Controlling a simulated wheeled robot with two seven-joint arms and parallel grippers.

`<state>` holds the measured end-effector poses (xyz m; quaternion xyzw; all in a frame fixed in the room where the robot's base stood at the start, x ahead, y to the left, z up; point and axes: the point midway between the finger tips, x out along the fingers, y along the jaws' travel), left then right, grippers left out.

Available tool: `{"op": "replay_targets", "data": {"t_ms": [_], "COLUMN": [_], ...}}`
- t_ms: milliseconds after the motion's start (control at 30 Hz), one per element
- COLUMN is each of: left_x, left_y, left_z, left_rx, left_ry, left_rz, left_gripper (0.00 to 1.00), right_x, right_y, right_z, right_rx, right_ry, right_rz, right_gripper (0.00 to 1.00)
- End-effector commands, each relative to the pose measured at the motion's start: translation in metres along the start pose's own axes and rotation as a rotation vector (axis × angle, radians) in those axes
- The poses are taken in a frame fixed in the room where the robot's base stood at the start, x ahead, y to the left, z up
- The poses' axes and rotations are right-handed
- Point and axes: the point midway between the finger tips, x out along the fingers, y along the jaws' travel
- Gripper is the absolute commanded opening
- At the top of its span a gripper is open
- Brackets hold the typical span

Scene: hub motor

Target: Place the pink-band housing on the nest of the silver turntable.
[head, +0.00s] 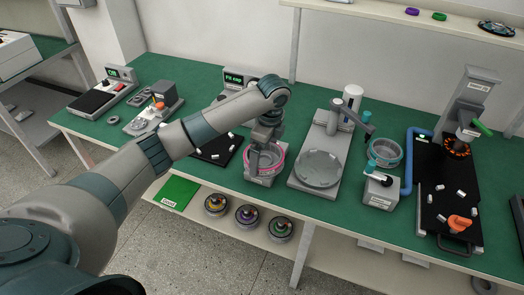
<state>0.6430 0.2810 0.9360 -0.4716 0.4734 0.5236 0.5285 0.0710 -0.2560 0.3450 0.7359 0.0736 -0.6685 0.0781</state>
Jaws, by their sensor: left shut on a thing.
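The pink-band housing (279,163) is a round, open ring with a pink band, left of the table's centre. My left gripper (263,147) reaches down from above and is shut on its wall. The housing is over a small grey labelled stand (262,181); I cannot tell whether it rests on it. The silver turntable (318,169) is a round disc on a grey plate just right of the housing, and its top looks empty. My right gripper is not in view.
A grey post with a white cylinder (352,95) stands behind the turntable. A teal-band housing (384,153) and a grey box (379,192) are to its right. A black fixture with loose parts (450,195) fills the far right. A dark tray (213,149) lies left.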

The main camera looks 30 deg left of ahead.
Motion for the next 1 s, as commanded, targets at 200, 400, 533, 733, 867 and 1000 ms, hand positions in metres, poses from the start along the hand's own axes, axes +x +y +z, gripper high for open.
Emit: {"op": "replay_targets", "data": {"t_ms": [200, 400, 533, 733, 867, 1000], "left_x": [0.002, 0.005, 0.007, 0.011, 0.014, 0.016], "left_y": [0.013, 0.033, 0.048, 0.071, 0.087, 0.104], "left_z": [-0.014, -0.030, -0.040, -0.054, -0.062, -0.070], "left_rx": [-0.207, -0.480, -0.661, -0.939, -1.119, -1.300], "left_ry": [0.003, 0.003, 0.003, 0.003, 0.003, 0.000], "left_rz": [0.019, 0.050, 0.069, 0.100, 0.120, 0.143], "left_gripper": [0.56, 0.56, 0.56, 0.56, 0.56, 0.56], "right_x": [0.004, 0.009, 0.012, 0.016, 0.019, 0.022], "right_y": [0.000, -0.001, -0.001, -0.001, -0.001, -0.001], "right_z": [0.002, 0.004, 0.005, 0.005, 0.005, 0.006], "right_rx": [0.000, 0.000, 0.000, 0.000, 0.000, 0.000], "right_ry": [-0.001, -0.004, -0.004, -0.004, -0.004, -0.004], "right_rz": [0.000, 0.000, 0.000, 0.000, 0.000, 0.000], "right_gripper": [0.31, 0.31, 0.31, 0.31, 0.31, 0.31]}}
